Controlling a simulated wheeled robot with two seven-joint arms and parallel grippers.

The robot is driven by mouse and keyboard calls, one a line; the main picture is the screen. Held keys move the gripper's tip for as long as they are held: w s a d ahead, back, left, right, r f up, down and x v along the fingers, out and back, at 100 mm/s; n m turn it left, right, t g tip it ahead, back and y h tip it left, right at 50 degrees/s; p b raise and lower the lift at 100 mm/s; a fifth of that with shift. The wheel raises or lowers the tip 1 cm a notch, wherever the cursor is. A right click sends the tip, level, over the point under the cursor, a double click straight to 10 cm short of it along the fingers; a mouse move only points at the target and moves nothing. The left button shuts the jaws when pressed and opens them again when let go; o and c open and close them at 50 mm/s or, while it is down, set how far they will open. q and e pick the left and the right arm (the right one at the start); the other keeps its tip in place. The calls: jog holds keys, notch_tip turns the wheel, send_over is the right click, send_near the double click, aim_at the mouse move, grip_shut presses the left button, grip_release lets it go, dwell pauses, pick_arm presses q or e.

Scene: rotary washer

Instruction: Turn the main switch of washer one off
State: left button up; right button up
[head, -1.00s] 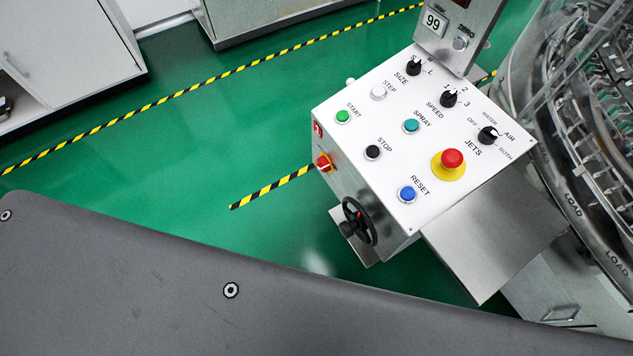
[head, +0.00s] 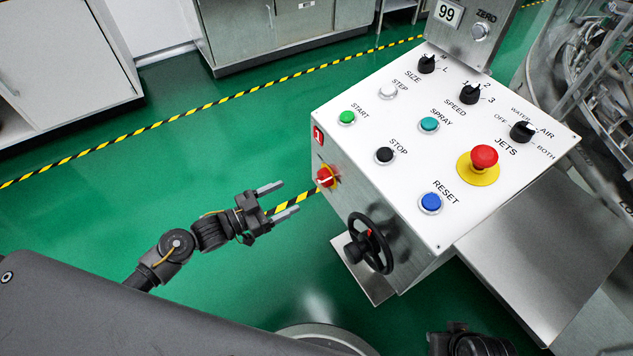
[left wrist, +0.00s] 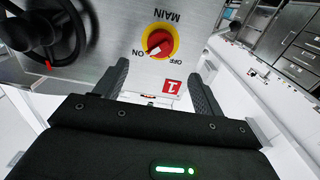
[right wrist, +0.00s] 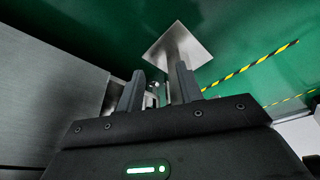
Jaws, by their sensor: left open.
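The main switch of washer one (head: 325,178) is a red knob on a yellow plate, on the left side face of the white control box. In the left wrist view the switch (left wrist: 160,41) appears upside down with MAIN, ON and OFF lettering, and its white mark points toward ON. A red label with a 1 (left wrist: 171,87) is beside it. My left gripper (head: 284,200) is open and empty, left of the switch and apart from it, fingers toward the box. My right gripper (right wrist: 160,70) is open and empty in the right wrist view.
A black handwheel (head: 370,243) sticks out of the same face, below and right of the switch. The box top (head: 400,105) carries several buttons and knobs, with a red emergency button (head: 484,157). Green floor (head: 200,130) left of the box is clear.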

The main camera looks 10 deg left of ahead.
aim_at(318, 181)
pick_arm(q)
jog(key=b+x, duration=0.1)
jog(key=x, duration=0.8)
jog(key=shift+w+f, duration=0.1)
jog(key=shift+w+d, duration=0.45)
jog(key=shift+d, duration=0.05)
pick_arm(e)
jog(key=shift+v, duration=1.1)
jog(key=shift+s+r, duration=0.1)
pick_arm(q)
jog(key=c, duration=1)
pick_arm(e)
jog(key=shift+d, duration=0.1)
